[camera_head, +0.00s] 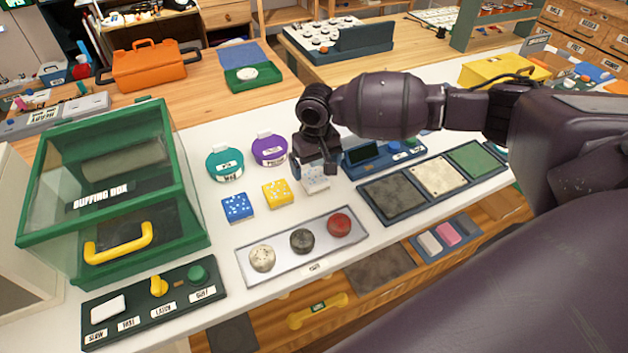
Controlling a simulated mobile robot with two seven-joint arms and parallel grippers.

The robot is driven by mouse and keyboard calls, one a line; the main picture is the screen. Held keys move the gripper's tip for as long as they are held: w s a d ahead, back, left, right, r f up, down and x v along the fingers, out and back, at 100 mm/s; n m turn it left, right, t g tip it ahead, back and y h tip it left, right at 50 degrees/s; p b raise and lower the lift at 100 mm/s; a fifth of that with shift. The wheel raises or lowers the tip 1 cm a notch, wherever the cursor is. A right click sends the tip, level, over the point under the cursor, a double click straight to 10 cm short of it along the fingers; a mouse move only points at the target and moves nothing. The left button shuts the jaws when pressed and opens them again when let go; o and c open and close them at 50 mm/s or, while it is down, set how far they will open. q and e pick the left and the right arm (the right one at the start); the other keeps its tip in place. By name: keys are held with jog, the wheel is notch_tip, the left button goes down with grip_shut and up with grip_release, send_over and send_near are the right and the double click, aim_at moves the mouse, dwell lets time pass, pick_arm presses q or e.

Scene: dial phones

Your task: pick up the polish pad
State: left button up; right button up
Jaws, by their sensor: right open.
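Three round pads lie in a row on a pale tray (281,261): a cream one (262,258), a dark grey one (302,241) and a red one (340,224). No readable label tells which is the polish pad. My right gripper (316,168) reaches in from the right and points down, open, over or just behind a white speckled square block (315,184), partly hiding it. It is behind the tray and apart from the round pads. My left gripper is not in view.
A blue (237,207) and a yellow speckled block (277,193) sit left of my gripper. Behind them stand a teal tin (225,164) and a purple tin (269,150). The green buffing box (112,190) stands left; a dark three-panel tray (397,197) lies right.

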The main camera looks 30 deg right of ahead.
aim_at(314, 176)
notch_tip(314, 176, down, 5)
jog(key=shift+w+a+r+b, duration=0.1)
jog(key=shift+a+b, duration=0.05)
jog(key=shift+b, duration=0.3)
jog(key=c, duration=1)
